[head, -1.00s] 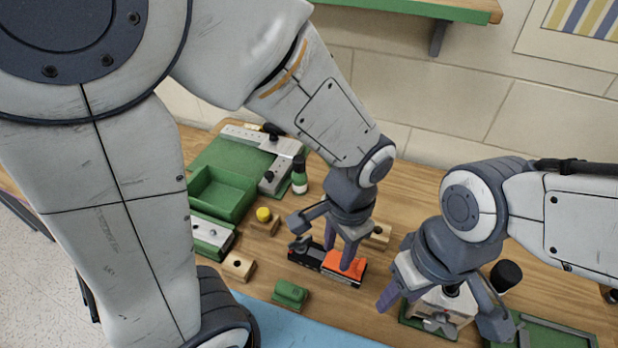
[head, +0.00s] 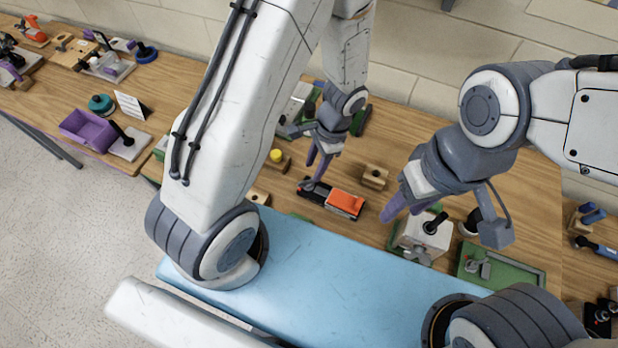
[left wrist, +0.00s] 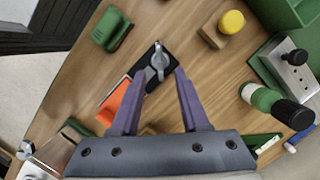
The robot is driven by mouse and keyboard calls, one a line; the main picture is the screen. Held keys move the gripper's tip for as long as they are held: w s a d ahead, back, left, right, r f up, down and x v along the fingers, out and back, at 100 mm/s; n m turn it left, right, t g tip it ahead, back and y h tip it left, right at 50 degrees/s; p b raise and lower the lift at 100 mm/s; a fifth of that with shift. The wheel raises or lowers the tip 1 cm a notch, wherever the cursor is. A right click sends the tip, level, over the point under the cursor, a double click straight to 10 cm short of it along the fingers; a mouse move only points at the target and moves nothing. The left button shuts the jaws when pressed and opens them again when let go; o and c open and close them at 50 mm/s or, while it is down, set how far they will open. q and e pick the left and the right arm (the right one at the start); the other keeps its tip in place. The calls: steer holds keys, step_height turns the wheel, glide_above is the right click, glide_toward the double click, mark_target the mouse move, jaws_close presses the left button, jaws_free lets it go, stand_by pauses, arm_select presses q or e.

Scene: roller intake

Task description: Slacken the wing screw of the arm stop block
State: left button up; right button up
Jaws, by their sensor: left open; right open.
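A black-and-orange block (head: 345,203) lies on the wooden table. Its black end carries a grey wing-shaped screw (left wrist: 159,60), seen in the left wrist view; I take this for the arm stop block. My left gripper (head: 314,178) is open above the black end. In the left wrist view its fingertips (left wrist: 157,77) lie either side of the screw's near end, with no clear contact. The orange part (left wrist: 118,100) is partly behind the left finger. My right gripper (head: 402,212) is open and empty, by a pale block with a black knob (head: 432,225).
A green tray (head: 500,272) lies at the right. The blue surface (head: 330,262) in front is clear.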

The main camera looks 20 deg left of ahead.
mark_target(310, 178)
arm_select(q)
steer(key=b+x, duration=0.5)
steer(key=x, duration=0.1)
steer(key=shift+r, duration=0.15)
jaws_close()
